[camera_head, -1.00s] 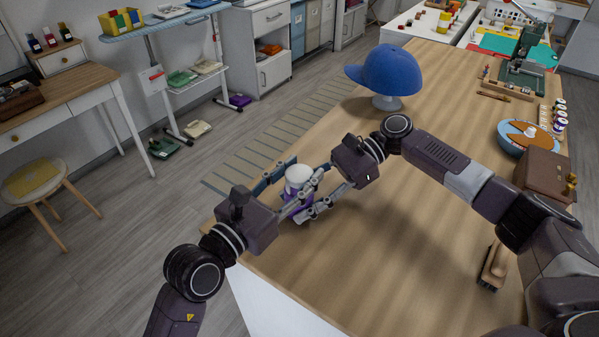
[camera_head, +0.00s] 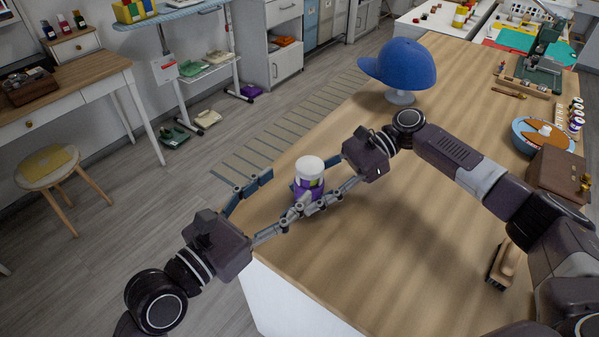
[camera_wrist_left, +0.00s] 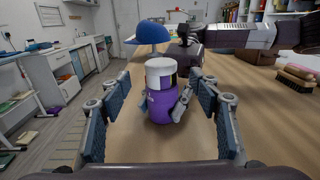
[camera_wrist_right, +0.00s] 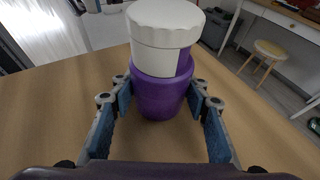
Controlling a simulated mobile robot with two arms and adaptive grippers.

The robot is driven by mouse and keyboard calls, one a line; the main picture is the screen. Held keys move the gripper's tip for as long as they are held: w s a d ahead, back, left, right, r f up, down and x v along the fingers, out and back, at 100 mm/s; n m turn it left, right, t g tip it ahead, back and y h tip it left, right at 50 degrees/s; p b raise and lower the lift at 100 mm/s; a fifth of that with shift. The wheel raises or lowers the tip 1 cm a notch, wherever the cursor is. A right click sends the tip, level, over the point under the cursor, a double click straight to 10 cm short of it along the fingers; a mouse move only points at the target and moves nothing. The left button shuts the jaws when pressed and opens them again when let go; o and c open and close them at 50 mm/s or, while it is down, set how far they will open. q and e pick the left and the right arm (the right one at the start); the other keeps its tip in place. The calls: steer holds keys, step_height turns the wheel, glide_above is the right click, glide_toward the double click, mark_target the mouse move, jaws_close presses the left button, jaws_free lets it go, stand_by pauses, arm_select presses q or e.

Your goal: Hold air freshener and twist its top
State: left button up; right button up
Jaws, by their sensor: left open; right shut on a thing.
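The air freshener, with a purple body (camera_head: 300,189) and a white top (camera_head: 309,166), stands upright near the table's left edge. My right gripper (camera_wrist_right: 160,98) is shut on the purple body, one finger on each side; the white top is above its fingers. My left gripper (camera_head: 277,200) is open and empty at the left of the air freshener. In the left wrist view, the air freshener (camera_wrist_left: 160,105) shows ahead, between the spread left fingers and apart from them. One right finger lies along its right side there.
A blue cap (camera_head: 402,65) on a stand is farther back on the wooden table (camera_head: 400,250). A brush (camera_head: 503,263), a brown box (camera_head: 560,175) and a blue bowl (camera_head: 540,138) are to the right. The table is clear around the air freshener.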

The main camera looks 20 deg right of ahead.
arm_select(q)
steer(key=v, duration=0.3)
steer(key=shift+s+a, duration=0.2)
arm_select(e)
steer(key=o, duration=1.4)
steer(key=shift+c, duration=0.2)
